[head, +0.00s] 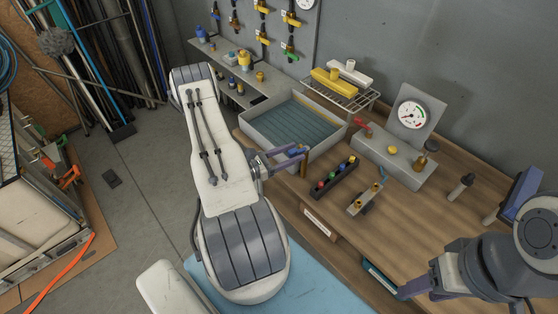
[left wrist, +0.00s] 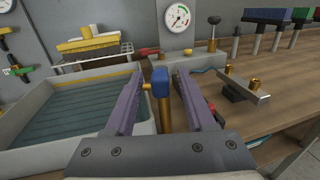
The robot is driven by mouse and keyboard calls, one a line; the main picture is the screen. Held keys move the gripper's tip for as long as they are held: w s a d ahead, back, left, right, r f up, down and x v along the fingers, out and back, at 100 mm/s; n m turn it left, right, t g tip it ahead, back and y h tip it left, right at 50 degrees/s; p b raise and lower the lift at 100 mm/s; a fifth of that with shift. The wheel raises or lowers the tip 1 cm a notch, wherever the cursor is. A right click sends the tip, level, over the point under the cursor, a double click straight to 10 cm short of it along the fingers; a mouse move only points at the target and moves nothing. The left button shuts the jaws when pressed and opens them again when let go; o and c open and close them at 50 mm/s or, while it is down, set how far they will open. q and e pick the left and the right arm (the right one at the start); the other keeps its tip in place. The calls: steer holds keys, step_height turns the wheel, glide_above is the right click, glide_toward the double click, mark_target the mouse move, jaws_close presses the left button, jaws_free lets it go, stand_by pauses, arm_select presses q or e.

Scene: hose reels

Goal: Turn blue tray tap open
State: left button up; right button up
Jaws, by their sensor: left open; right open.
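The blue tap (left wrist: 161,84) has a blue handle on a brass stem and stands beside the near right corner of the grey tray (left wrist: 22,110). In the head view the blue handle (head: 295,152) is partly covered by my left gripper (head: 298,156). In the left wrist view my left gripper (left wrist: 158,78) is open, with one purple finger on each side of the tap. I cannot tell whether either finger touches it. My right gripper (head: 408,285) is open over the bench at the lower right, away from the tap.
A gauge block with a red tap (head: 363,129) and a dial (head: 411,115) stands right of the tray. A dark block with coloured knobs (head: 334,181) and a small metal bar (head: 362,200) lie nearby. A wire rack (head: 341,92) stands behind the tray.

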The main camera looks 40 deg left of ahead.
mark_target(288, 155)
arm_select(q)
steer(key=b+v, duration=0.2)
steer(key=v, duration=0.3)
steer(key=shift+s+a+f, duration=0.1)
steer(key=shift+s+a, duration=0.1)
steer(key=shift+s, duration=0.45)
steer(key=shift+a, duration=0.1)
